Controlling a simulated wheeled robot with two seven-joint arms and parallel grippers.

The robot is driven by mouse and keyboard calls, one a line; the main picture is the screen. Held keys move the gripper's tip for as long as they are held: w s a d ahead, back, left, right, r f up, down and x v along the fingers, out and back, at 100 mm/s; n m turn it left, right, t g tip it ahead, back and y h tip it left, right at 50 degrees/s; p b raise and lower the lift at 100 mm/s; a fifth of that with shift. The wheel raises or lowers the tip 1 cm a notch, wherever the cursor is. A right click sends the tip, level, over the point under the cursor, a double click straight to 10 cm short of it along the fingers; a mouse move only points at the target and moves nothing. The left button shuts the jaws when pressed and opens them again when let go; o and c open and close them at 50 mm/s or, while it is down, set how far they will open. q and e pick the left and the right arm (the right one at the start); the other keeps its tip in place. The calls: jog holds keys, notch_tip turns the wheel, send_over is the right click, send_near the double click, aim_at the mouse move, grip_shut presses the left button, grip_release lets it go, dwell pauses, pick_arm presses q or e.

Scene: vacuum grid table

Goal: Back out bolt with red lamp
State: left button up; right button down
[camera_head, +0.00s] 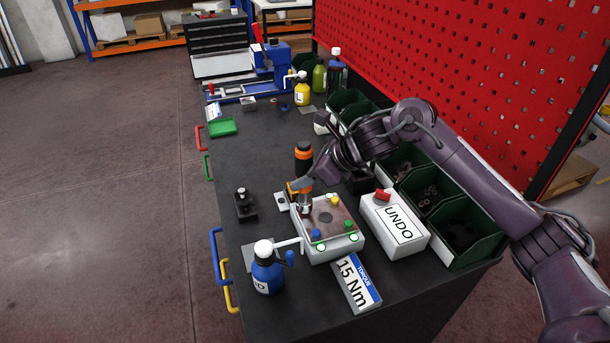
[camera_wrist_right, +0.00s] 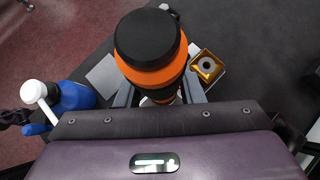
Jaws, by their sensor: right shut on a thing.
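My right gripper (camera_head: 304,186) is shut on an orange-and-black power driver (camera_head: 303,158), held upright; it also shows in the right wrist view (camera_wrist_right: 151,48). Its silver lower end (camera_head: 305,206) is at the back left corner of a white fixture box (camera_head: 330,249) with a brownish top plate (camera_head: 325,217). I cannot tell whether it touches a bolt there. Yellow (camera_head: 335,201), green (camera_head: 348,226) and blue (camera_head: 316,236) heads show at the other corners. Green-lit rings show at the front. No red lamp shows on the fixture; the tool hides that corner. My left gripper is out of view.
A white UNDO box (camera_head: 397,232) with a red piece on top stands right of the fixture. A 15 Nm card (camera_head: 354,285) lies in front; a blue bottle (camera_head: 267,275) stands front left. Green bins (camera_head: 465,226) line the right side.

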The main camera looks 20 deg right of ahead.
aim_at(312, 156)
jog(key=shift+f+b, duration=0.4)
dwell(0.3)
jog(key=shift+s+f, duration=0.2)
jog(key=shift+s, duration=0.05)
dwell(0.8)
jog(key=shift+r, duration=0.25)
dwell(1.9)
jog(key=shift+w+r+p, duration=0.15)
jog(key=shift+r+p, duration=0.45)
jog(key=shift+r, duration=0.65)
jog(key=shift+w+r+p, duration=0.1)
jog(key=shift+r+p, duration=0.5)
jog(key=shift+r, duration=0.65)
